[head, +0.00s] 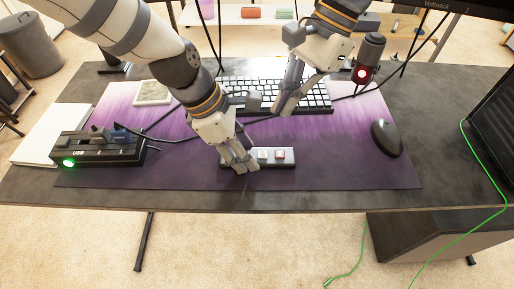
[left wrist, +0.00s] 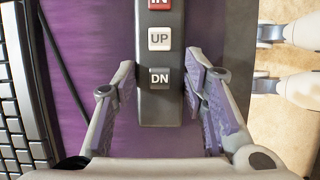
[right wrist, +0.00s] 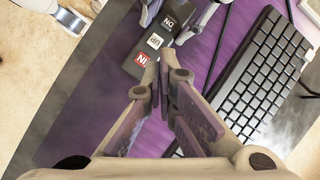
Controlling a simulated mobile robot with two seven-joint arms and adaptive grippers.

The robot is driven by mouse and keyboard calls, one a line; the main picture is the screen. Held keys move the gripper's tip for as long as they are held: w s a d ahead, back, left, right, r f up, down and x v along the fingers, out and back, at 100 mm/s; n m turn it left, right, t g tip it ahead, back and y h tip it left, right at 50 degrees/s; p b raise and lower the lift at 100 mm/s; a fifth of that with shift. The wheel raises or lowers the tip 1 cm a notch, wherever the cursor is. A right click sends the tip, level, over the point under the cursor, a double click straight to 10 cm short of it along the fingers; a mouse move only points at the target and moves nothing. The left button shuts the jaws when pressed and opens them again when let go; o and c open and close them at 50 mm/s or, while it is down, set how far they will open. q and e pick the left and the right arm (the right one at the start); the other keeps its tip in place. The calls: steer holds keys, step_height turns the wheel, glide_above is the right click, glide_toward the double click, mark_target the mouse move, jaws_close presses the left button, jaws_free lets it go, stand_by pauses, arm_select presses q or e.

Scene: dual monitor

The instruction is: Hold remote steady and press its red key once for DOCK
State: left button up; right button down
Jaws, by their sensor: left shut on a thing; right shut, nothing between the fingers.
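The dark grey remote (head: 291,160) lies on the purple mat near the desk's front edge. Its keys read IN, UP and DN. The red IN key (head: 281,154) is at its right end in the head view; it also shows in the right wrist view (right wrist: 142,59) and is cut by the top edge of the left wrist view (left wrist: 160,4).
The keyboard (head: 315,97) lies behind the remote. A mouse (head: 386,138) is at the right and a microphone (head: 368,58) behind it. A USB hub (head: 97,149) with a green light stands at the left. The mat between remote and mouse is clear.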

mark_target(282, 151)
steer(key=s+m+t+y, duration=0.1)
steer(key=m+t, duration=0.1)
steer(key=m, duration=0.5)
steer(key=r+m+t+y, duration=0.1)
steer(key=m+t, duration=0.1)
steer(key=m, duration=0.5)
steer(key=s+r+m+t+y, duration=0.1)
steer(key=m+t+y, duration=0.1)
steer(key=m, duration=0.5)
steer(key=shift+s+a+r, duration=0.15)
steer(key=shift+s, duration=0.15)
steer(key=shift+f, duration=4.4)
steer(key=shift+f, duration=0.15)
steer(key=shift+f, duration=0.3)
